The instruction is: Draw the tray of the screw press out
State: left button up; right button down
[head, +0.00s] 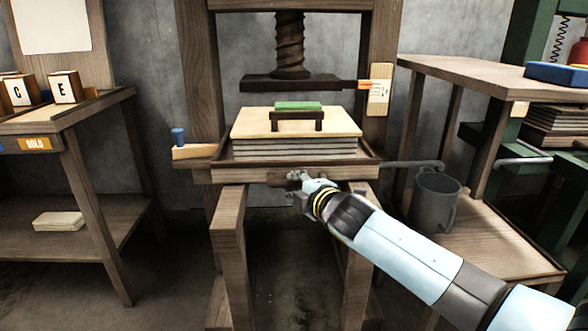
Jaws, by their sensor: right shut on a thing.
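The screw press stands in the middle of the head view, with its dark screw (290,45) and pressing plate (300,85) raised above the stack. Its wooden tray (235,173) sits between the posts and bears a stack of grey sheets (290,148) under a pale board (345,123). A dark handle-like bracket and a green block (298,106) are on the board. My right gripper (297,181) is at the tray's front edge, shut on the tray's front pull, which is mostly hidden by the gripper. My left gripper is not in view.
A grey mug-like bucket (434,199) stands right of the press. A wooden table (480,75) is at the right, a bench with letter blocks (65,87) at the left. A small wooden piece with a blue knob (190,151) is beside the tray's left end. Floor before the press looks clear.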

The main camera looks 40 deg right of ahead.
jog(key=s+a, duration=0.7)
jog(key=s, duration=0.4)
jog(key=shift+s, duration=0.35)
jog(key=shift+a, duration=0.1)
jog(key=c, duration=1.5)
grip_release()
jog(key=v, duration=1.2)
